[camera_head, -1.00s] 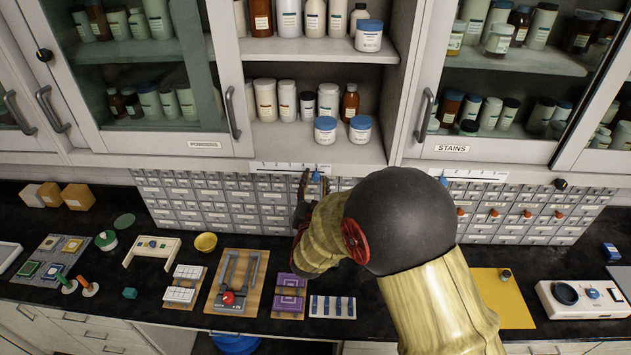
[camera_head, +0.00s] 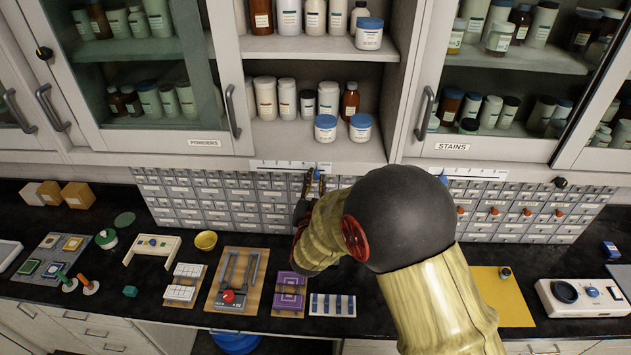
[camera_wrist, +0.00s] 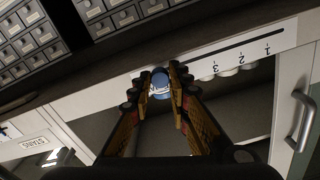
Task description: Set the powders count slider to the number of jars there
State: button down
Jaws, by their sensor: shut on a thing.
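A white slider strip with a scale (camera_head: 285,165) runs along the edge under the open middle cabinet. In the wrist view its printed numbers 1, 2 and 3 (camera_wrist: 215,69) and its dark slot show. The blue slider knob (camera_wrist: 160,84) sits beyond the 3, away from the 1; the mark at the knob is hidden. My gripper (camera_wrist: 160,76) is shut on this knob, one finger on each side. The head view also shows my gripper (camera_head: 315,178) at the strip's right end. Several powder jars (camera_head: 325,128) stand on two shelves above, white and brown, some with blue lids.
The left glass door is labelled POWDERS (camera_head: 205,143). The right cabinet is labelled STAINS (camera_head: 452,147) and has its own slider strip (camera_head: 478,173). Small drawers (camera_head: 225,200) line the wall below. Several items, including a yellow mat (camera_head: 505,300), lie on the black counter.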

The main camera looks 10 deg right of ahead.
aim_at(290, 169)
dwell(0.4)
jog(key=a+b, duration=0.1)
jog(key=a, duration=0.1)
jog(key=w+a+b, duration=0.1)
jog(key=a, duration=0.2)
jog(key=w+a+b, duration=0.1)
jog(key=a+b, duration=0.1)
jog(key=shift+w+a, duration=0.25)
jog(key=shift+a, duration=0.1)
jog(key=c, duration=1.7)
grip_release()
jog(key=shift+o, duration=0.2)
jog(key=v, duration=1.2)
